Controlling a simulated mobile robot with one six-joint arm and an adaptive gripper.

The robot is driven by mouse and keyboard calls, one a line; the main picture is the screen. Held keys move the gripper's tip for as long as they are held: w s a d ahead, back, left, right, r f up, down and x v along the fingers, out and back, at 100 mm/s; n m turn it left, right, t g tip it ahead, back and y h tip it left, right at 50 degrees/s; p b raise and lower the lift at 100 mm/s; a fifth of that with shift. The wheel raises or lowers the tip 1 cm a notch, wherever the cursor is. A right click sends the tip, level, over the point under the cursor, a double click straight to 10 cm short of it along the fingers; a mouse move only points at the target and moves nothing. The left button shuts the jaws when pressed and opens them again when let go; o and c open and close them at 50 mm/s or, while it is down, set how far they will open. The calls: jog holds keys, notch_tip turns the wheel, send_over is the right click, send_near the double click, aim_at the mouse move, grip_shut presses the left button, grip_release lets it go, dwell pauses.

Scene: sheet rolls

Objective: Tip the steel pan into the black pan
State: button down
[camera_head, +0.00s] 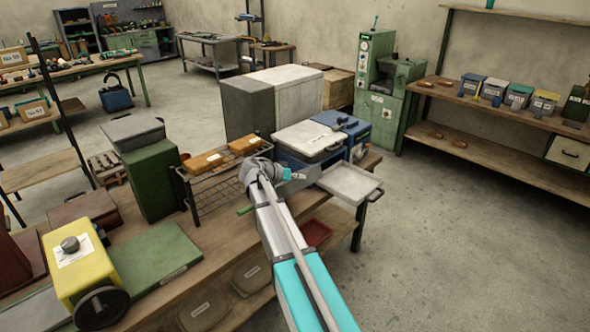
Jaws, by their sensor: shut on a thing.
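A shallow light-grey pan (350,184), which looks like the steel pan, is at the right end of the workbench, partly out past its edge. It looks roughly level, and its dark handle shows on the right. My gripper (303,176) is at its left side and shut on it; the fingers are small and the exact grip is unclear. I cannot make out a clearly black pan. A dark-grey pan (132,130) sits on a green box at the left. Another light-grey pan (308,138) with a dark handle sits on a blue box behind my gripper.
Open floor (440,240) lies to the right.

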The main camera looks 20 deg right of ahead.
jog(key=s+d+f+m+t+y+b, duration=0.1)
jog(key=s+f+m+t+b, duration=0.2)
jog(key=f+b, duration=0.3)
jog(key=shift+s+f+m+t+y, duration=0.3)
jog(key=shift+f+m+t+y, duration=0.15)
jog(key=shift+f+m, duration=0.35)
jog(key=shift+d, duration=0.1)
jog(key=shift+s, duration=0.1)
